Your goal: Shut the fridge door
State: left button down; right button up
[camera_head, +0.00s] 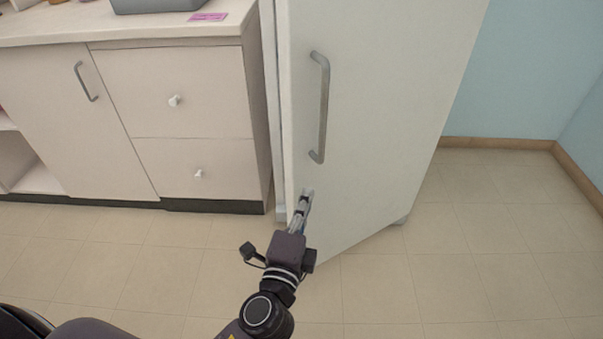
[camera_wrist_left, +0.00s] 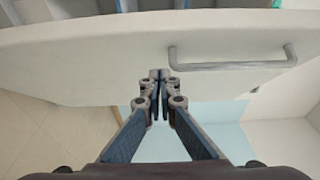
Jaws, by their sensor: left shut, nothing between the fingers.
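The white fridge door (camera_head: 390,110) stands ajar, with a narrow gap along its left edge beside the fridge body (camera_head: 271,80). Its grey bar handle (camera_head: 323,108) is upright near that edge. My left gripper (camera_head: 306,195) is shut and empty, with its fingertips in front of the lower door, below the handle. In the left wrist view the closed fingertips (camera_wrist_left: 160,74) overlap the door (camera_wrist_left: 90,55), and the handle (camera_wrist_left: 230,65) is to their right. I cannot tell if they touch the door. My right gripper is not in view.
A cabinet (camera_head: 200,65) with drawers stands left of the fridge, its counter (camera_head: 110,25) bearing a grey tray (camera_head: 155,4) and a pink card (camera_head: 208,16). The tiled floor (camera_head: 480,240) is clear to the right, up to the blue wall (camera_head: 530,70).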

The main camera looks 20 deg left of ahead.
aim_at(305, 163)
pick_arm(q)
jog(key=w, duration=0.2)
jog(key=w+a, duration=0.1)
jog(key=w, duration=0.1)
jog(key=w+a, duration=0.1)
jog(key=w, duration=0.1)
jog(key=shift+w+a, duration=0.1)
jog(key=shift+a, duration=0.1)
jog(key=shift+w+a, duration=0.4)
jog(key=shift+a, duration=0.05)
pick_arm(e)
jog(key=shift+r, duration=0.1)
